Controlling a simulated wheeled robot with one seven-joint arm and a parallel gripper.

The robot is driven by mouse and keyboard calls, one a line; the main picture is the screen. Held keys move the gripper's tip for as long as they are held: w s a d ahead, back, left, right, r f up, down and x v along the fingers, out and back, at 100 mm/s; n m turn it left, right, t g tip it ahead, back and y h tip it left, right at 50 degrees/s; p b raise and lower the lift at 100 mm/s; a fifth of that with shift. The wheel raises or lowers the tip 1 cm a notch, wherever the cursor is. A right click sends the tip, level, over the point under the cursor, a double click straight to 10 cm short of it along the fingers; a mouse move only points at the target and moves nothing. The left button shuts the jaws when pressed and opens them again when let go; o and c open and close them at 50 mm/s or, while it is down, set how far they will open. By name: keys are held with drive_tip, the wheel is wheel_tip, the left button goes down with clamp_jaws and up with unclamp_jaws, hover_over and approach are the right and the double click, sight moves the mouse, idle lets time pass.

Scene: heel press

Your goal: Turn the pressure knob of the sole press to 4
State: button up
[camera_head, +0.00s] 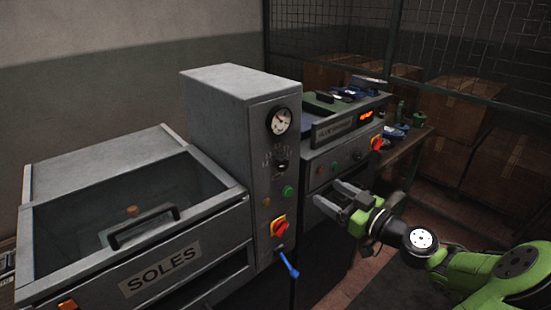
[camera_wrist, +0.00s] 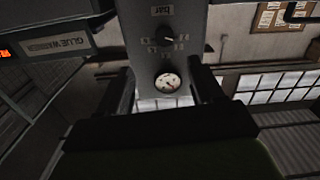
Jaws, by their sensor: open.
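The sole press (camera_head: 228,120) is a grey machine with a tall column, next to a lidded box labelled SOLES (camera_head: 162,269). The black pressure knob (camera_head: 281,166) sits on the column front, below a round white gauge (camera_head: 279,121). In the wrist view the knob (camera_wrist: 168,38) appears upside down, with a numbered scale around it and a "bar" label; its setting is too small to read surely. My gripper (camera_head: 328,196) is open and empty, to the right of the knob and apart from it. Its two dark fingers (camera_wrist: 167,95) flank the column in the wrist view.
Below the knob are a green button (camera_head: 288,191), a red-and-yellow switch (camera_head: 279,225) and a blue lever (camera_head: 289,264). A second machine with a red display (camera_head: 366,115) stands behind my gripper. Cardboard boxes (camera_head: 447,120) are stacked behind wire mesh at right.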

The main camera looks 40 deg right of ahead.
sight(284, 167)
drive_tip(key=w, duration=0.5)
drive_tip(key=w+p, duration=0.1)
drive_tip(key=w, duration=0.4)
drive_tip(key=w+a, duration=0.1)
drive_tip(key=w, duration=0.4)
drive_tip(key=shift+w+a+r+p, duration=0.1)
drive_tip(key=shift+w+r+p, duration=0.05)
drive_tip(key=shift+w+p, duration=0.2)
drive_tip(key=shift+s, duration=0.1)
drive_tip(key=c, duration=1.1)
drive_tip(key=shift+o, duration=0.2)
